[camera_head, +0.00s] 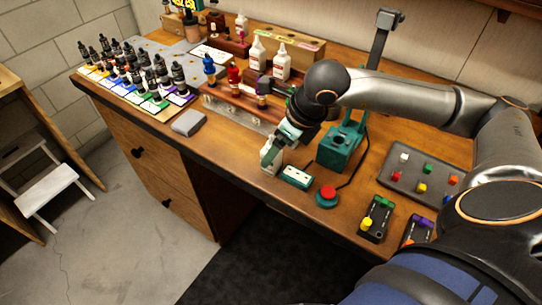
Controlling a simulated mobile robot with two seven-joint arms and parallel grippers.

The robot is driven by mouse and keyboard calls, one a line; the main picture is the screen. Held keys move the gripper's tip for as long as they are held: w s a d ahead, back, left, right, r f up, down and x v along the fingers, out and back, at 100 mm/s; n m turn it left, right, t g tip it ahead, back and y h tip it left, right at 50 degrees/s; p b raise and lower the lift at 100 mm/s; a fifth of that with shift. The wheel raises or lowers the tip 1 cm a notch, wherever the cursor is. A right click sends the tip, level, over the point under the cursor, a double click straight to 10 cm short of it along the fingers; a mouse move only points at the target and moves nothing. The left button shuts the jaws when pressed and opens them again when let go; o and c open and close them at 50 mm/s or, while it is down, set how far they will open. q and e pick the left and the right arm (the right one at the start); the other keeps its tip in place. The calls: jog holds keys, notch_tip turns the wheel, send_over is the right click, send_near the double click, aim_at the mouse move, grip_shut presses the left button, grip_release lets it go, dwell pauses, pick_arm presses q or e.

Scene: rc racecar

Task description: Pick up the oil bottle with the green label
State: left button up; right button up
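Several small dark bottles stand in rows on a rack with coloured labels (108,88) at the left end of the bench. Green label areas (150,104) show at its front, below dark bottles (153,82). The print is too small to read. My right gripper (272,150) reaches in from the right and points down over the bench's front middle, well to the right of the rack. My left gripper is not in view.
White bottles (257,54) and a wooden stand with coloured-handled tools (233,80) stand behind the gripper. A teal machine (341,148), a red button (327,192) and a tray of coloured pieces (424,178) lie to the right. A grey block (188,122) sits near the front edge.

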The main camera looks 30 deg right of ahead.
jog(key=x, duration=0.2)
jog(key=p+x, duration=0.1)
jog(key=x, duration=0.2)
jog(key=shift+w+a, duration=0.1)
jog(key=shift+a, duration=0.15)
grip_shut()
dwell(0.4)
